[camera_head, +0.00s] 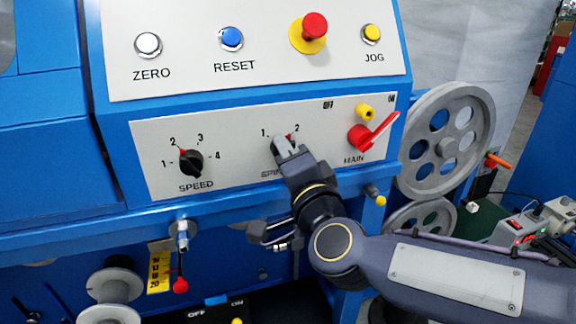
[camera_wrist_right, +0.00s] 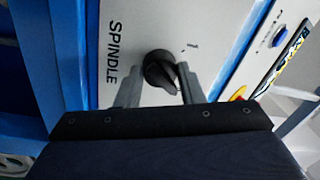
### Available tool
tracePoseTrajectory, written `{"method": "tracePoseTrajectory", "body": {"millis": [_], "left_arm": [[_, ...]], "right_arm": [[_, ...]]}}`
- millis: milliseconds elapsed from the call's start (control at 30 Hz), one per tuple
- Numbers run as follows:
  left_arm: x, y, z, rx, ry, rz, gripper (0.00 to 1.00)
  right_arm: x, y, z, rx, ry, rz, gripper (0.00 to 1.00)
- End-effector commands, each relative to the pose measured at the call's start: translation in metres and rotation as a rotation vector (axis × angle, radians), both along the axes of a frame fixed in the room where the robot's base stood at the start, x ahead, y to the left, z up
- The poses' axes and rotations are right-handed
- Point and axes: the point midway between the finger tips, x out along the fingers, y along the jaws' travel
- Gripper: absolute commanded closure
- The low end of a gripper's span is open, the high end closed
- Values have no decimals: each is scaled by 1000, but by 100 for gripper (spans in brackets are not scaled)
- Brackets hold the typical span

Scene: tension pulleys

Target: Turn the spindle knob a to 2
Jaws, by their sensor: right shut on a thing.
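The spindle knob (camera_wrist_right: 159,69) is black and round and sits on the pale panel beside the word SPINDLE in the right wrist view. In the head view it is mostly hidden behind my right gripper (camera_head: 285,145), between the marks 1 and 2. A small red spot shows there at its upper right, on the side of the 2. The fingers of my right gripper (camera_wrist_right: 160,88) are on both sides of the knob and shut on it. My left gripper is not in view.
The speed knob (camera_head: 191,163) is to the left and the red main switch (camera_head: 372,132) to the right on the same panel. Above are the white zero button (camera_head: 148,43), blue reset button (camera_head: 231,37), red emergency button (camera_head: 313,27) and yellow jog button (camera_head: 371,34). Grey pulleys (camera_head: 440,180) stand at right.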

Motion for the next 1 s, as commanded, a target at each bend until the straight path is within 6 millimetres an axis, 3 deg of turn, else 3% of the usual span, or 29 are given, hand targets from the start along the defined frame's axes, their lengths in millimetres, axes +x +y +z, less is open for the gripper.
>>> {"method": "tracePoseTrajectory", "body": {"millis": [300,867,900,1000], "left_arm": [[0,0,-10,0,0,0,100],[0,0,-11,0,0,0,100],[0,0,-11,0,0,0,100],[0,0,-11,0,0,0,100]], "right_arm": [[0,0,-1,119,39,-1,88],[0,0,0,146,48,-2,88],[0,0,0,146,48,-2,62],[0,0,0,145,48,-2,49]]}}
